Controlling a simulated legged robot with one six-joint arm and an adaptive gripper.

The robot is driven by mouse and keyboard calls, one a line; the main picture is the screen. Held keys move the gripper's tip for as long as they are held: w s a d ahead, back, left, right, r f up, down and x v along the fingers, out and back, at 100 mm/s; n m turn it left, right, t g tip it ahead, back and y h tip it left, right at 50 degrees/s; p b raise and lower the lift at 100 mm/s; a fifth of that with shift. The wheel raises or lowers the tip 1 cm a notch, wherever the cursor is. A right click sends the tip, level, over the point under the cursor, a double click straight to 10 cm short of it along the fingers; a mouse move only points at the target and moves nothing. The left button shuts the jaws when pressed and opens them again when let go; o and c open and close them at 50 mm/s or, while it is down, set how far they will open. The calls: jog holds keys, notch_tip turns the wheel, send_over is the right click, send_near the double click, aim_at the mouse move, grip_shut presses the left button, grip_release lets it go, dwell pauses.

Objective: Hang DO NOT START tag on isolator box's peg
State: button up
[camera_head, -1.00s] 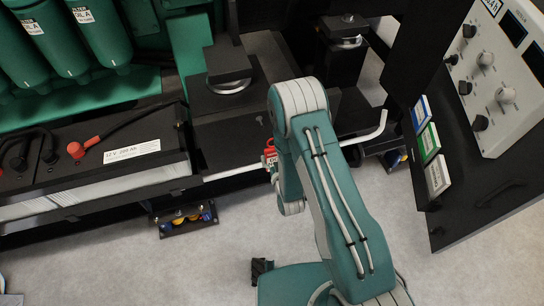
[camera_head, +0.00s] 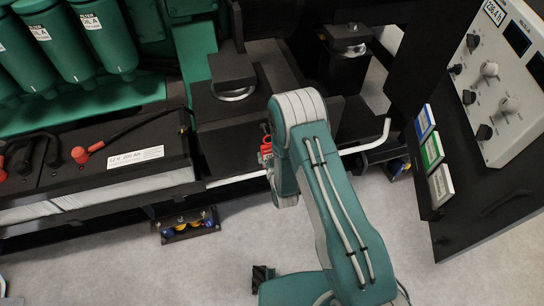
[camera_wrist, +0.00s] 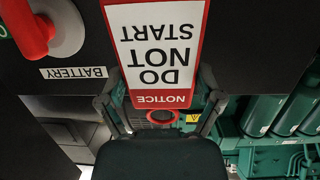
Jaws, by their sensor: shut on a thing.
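The DO NOT START tag (camera_wrist: 157,45) is a white plate with a red border and a red NOTICE band. It appears upside down in the wrist view. My gripper (camera_wrist: 160,108) is shut on its NOTICE end, with a finger on each side; a red ring (camera_wrist: 162,117) shows there. Behind the tag is a dark panel, apparently the isolator box (camera_wrist: 85,50), with a BATTERY label (camera_wrist: 74,73) and a red rotary handle (camera_wrist: 28,30) at upper left. I cannot make out the peg. In the head view my arm hides the gripper; a small red piece (camera_head: 266,147) shows beside it.
A battery (camera_head: 100,165) and green filters (camera_head: 100,40) are at left in the head view. A control cabinet (camera_head: 500,90) and document holders (camera_head: 432,150) stand at right. A pale bar (camera_head: 237,180) runs behind my arm. The grey floor in front is open.

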jog(key=shift+w+a+f, duration=0.1)
jog(key=shift+w+a, duration=0.35)
jog(key=shift+a, duration=0.05)
jog(key=shift+w+d, duration=0.1)
jog(key=shift+w, duration=0.95)
jog(key=shift+w+a+f, duration=0.4)
jog(key=shift+w+f, duration=0.15)
jog(key=shift+w, duration=0.15)
jog(key=o, duration=0.8)
